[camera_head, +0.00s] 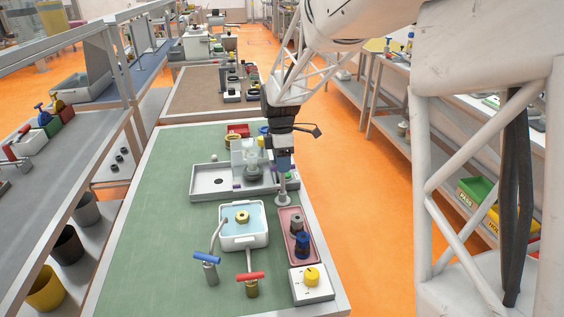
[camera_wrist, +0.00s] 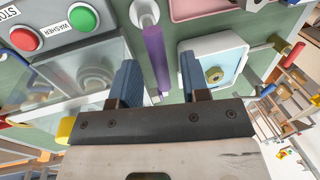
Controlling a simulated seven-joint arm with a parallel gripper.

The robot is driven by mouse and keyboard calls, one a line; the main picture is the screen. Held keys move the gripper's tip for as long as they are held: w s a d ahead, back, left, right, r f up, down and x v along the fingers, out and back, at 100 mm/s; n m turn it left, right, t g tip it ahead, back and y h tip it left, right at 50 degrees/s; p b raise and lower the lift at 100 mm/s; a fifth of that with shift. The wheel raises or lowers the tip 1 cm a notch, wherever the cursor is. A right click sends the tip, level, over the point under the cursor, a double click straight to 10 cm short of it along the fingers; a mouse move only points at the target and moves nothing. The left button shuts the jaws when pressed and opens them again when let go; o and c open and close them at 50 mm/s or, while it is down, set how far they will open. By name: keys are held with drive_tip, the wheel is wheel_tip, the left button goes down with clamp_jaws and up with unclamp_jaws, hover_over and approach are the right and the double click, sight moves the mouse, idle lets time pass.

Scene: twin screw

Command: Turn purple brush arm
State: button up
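The purple brush arm (camera_wrist: 155,55) shows in the wrist view as a purple bar running down from a round white post (camera_wrist: 145,12). It passes between the two blue fingers of my gripper (camera_wrist: 158,63), with a visible gap on each side. My gripper is open and I see no contact with the bar. In the head view my gripper (camera_head: 284,172) points down at the right side of the bench, above a round pale base (camera_head: 283,200). The brush arm is mostly hidden there, and I cannot tell it apart for sure.
A grey tray (camera_head: 208,190) with a clear-walled unit lies left of my gripper. A white basin (camera_head: 262,241) and a pink tray (camera_head: 288,213) with knobs stand nearer. Red (camera_wrist: 25,39) and green (camera_wrist: 83,17) buttons sit left in the wrist view. The bench's left side (camera_head: 150,220) is clear.

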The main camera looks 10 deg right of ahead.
drive_tip(key=shift+r, duration=0.1)
wheel_tip(320, 180, up, 7)
drive_tip(key=w, duration=0.1)
drive_tip(key=shift+w+r, duration=0.2)
drive_tip(key=shift+w, duration=0.05)
idle(0.4)
drive_tip(key=shift+s, duration=0.1)
drive_tip(key=shift+s+d+r+m, duration=0.1)
drive_tip(key=shift+s+r+m, duration=0.2)
drive_tip(key=shift+s, duration=0.2)
drive_tip(key=s+d+m+t, duration=0.2)
drive_tip(key=s+m, duration=0.7)
drive_tip(key=s, duration=0.9)
drive_tip(key=s+d+m+t, duration=0.2)
drive_tip(key=s+m, duration=0.6)
drive_tip(key=s, duration=1)
drive_tip(key=shift+s+d+r+m+t, duration=0.15)
drive_tip(key=shift+s+d+m+t, duration=0.2)
drive_tip(key=shift+d+m+t, duration=0.05)
